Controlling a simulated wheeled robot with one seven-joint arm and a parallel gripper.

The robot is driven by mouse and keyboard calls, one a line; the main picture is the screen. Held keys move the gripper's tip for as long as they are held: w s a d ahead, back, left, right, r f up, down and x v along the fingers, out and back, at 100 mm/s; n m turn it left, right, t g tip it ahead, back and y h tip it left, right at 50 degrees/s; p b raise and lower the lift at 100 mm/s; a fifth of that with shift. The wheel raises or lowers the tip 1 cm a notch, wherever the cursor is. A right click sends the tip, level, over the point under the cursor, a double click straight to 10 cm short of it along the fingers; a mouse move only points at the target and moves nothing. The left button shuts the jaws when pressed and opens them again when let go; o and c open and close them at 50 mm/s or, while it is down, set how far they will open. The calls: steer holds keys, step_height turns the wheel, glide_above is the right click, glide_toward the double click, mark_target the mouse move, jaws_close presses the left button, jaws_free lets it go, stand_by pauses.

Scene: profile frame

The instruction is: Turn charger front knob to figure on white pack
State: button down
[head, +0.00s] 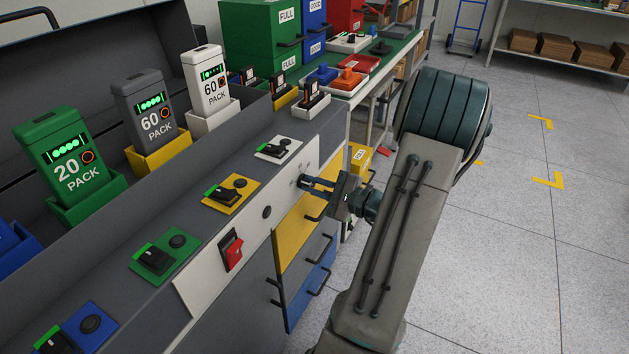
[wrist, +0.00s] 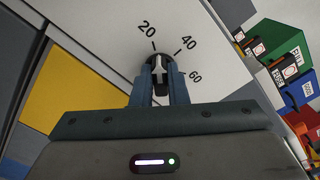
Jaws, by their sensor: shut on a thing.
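In the wrist view the front knob (wrist: 158,65) is dark with a white pointer, on a pale panel (wrist: 205,60) marked 20, 40 and 60. The pointer aims up, close to the 20 mark. My gripper (wrist: 158,88) is shut on the knob, one finger on each side. In the head view my gripper (head: 312,184) reaches the right end of the charger's white front panel (head: 205,262); its fingers largely hide the knob there.
A grey pack (head: 151,118) reading 60 and a green pack (head: 67,156) reading 20 stand left of the white one. A red switch (head: 232,252) is left on the front panel. Yellow and blue drawers with handles lie below. Open floor (head: 480,260) is at right.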

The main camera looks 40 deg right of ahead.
steer(key=m+p, duration=0.6)
steer(key=m, duration=0.1)
steer(key=m+p, duration=0.6)
steer(key=m, duration=0.1)
steer(key=m+p, duration=0.6)
steer(key=m, duration=0.2)
steer(key=shift+w+d+p, duration=0.1)
steer(key=shift+d+p, duration=0.2)
steer(key=shift+p, duration=0.05)
steer(key=c, duration=1.4)
jaws_free()
steer(key=shift+c, duration=0.2)
steer(key=b+v, duration=0.1)
steer(key=v, duration=1.3)
